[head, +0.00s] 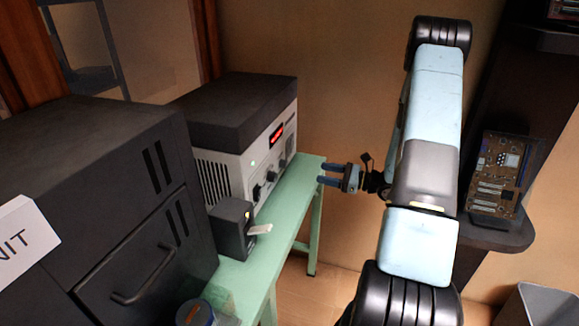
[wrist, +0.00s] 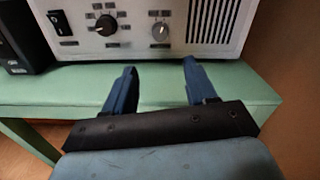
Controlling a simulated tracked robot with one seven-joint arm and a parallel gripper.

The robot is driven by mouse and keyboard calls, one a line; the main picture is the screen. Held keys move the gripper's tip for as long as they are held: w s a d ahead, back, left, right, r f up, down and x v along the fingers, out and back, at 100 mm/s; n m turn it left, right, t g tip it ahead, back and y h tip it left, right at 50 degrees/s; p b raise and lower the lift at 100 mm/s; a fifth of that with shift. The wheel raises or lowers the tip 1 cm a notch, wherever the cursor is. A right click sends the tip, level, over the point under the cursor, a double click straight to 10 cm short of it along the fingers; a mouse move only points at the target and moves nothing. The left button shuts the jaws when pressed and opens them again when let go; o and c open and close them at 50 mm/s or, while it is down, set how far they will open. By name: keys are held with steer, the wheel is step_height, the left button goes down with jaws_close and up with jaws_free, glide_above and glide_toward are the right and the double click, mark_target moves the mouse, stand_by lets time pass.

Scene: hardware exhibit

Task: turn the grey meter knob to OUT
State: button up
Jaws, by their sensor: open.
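The grey meter knob (wrist: 159,31) is on the pale front panel of a dark-topped instrument (head: 240,125). In the wrist view it sits to the right of a larger black knob (wrist: 105,25), with small labels around it too blurred to read. I cannot tell which label it points to. My gripper (wrist: 159,66) has two blue fingers, spread apart and empty. The fingertips are near the green table's front edge, apart from the panel, with the grey knob between them in picture position. In the head view my gripper (head: 325,174) is right of the instrument.
The instrument stands on a green table (head: 245,272). A large dark cabinet (head: 110,190) is at the left. A shelf (head: 490,235) with a circuit board (head: 500,175) is at the right.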

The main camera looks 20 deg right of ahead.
mark_target(284, 164)
steer(key=x, duration=1.3)
steer(key=shift+w, duration=0.15)
steer(key=shift+c, duration=0.2)
